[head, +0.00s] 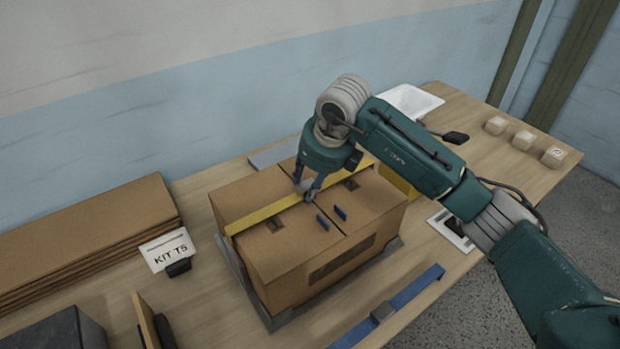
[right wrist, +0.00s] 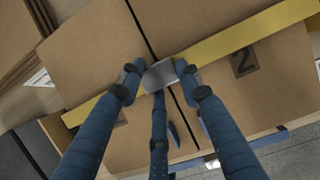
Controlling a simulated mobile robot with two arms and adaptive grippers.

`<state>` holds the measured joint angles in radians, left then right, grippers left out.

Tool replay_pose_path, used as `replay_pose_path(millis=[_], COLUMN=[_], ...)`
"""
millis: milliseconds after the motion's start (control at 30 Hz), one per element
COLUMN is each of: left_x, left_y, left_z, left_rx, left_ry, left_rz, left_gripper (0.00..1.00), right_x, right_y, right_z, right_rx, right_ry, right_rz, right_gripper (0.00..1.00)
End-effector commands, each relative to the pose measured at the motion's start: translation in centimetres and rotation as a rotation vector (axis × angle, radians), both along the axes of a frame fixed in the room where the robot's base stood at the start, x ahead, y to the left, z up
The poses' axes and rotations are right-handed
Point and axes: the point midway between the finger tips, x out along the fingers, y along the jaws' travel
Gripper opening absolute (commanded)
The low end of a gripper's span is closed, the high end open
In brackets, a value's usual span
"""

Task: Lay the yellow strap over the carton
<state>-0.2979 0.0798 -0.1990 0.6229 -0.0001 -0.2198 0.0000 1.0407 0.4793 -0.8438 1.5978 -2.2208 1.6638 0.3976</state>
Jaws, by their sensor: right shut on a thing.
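The brown carton (head: 300,255) sits closed in a grey tray (head: 236,268) on the table. The yellow strap (head: 262,213) lies across the carton's top from the left edge to the far right, where a yellow part (head: 398,183) shows behind my arm. My right gripper (head: 308,192) is over the middle of the top. In the right wrist view, its fingers (right wrist: 159,80) are shut on the strap's grey buckle (right wrist: 158,73), with the yellow strap (right wrist: 240,38) running out to both sides. Whether the buckle touches the carton is unclear. My left gripper is not in view.
A blue strap (head: 405,293) with a grey buckle lies on the table in front. A KIT T5 sign (head: 168,250) and stacked cardboard (head: 85,240) stand left.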

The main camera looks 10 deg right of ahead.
Motion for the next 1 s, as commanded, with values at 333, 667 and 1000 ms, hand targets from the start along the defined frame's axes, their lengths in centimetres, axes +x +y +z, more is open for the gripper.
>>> replay_pose_path(millis=[333,667,1000], left_x=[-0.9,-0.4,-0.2], left_y=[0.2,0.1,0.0], left_z=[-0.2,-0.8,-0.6], left_rx=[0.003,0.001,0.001], left_ry=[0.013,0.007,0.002], left_rz=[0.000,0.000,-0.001], left_gripper=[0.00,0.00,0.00], right_x=[0.1,0.0,0.0], right_y=[0.0,0.0,0.0], right_z=[-0.5,-1.0,-0.9], right_rx=[0.000,0.000,0.000], right_ry=[-0.002,-0.001,0.000], right_rz=[0.000,-0.001,0.000], right_gripper=[0.06,0.50,0.53])
